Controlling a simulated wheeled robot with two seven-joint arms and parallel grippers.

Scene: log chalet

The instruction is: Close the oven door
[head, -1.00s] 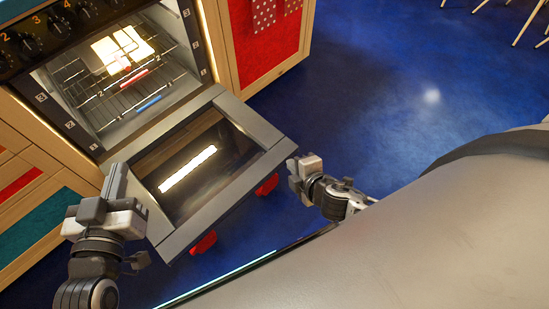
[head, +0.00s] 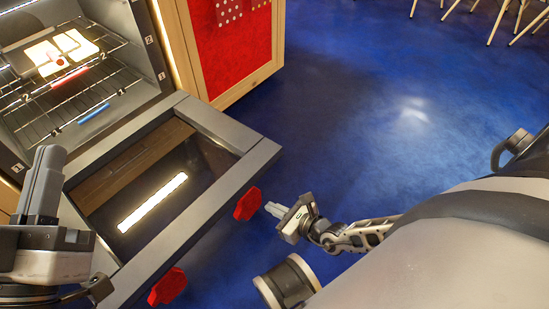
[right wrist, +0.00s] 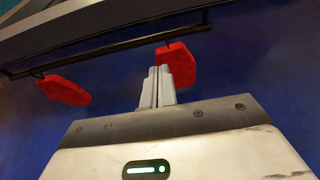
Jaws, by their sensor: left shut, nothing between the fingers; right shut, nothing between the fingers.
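The oven door (head: 262,155) hangs open, lowered outward from the oven (head: 120,35), with a dark glass pane in a grey frame. In the right wrist view its edge shows at the top, with a dark handle bar (right wrist: 130,42) below it. My left gripper (head: 48,160) is shut and empty, upright at the door's left side; I cannot tell whether it touches. My right gripper (head: 274,210) is shut and empty, just off the door's outer edge. Its fingers (right wrist: 157,82) show in the right wrist view, below the bar.
Two red pieces (head: 248,204) (head: 167,287) hang along the handle side of the door. Wire racks with a pale lit item (head: 60,55) are inside the oven. A wooden cabinet with a red panel (head: 232,55) adjoins it. The blue floor (head: 390,110) is clear; chair legs stand far right.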

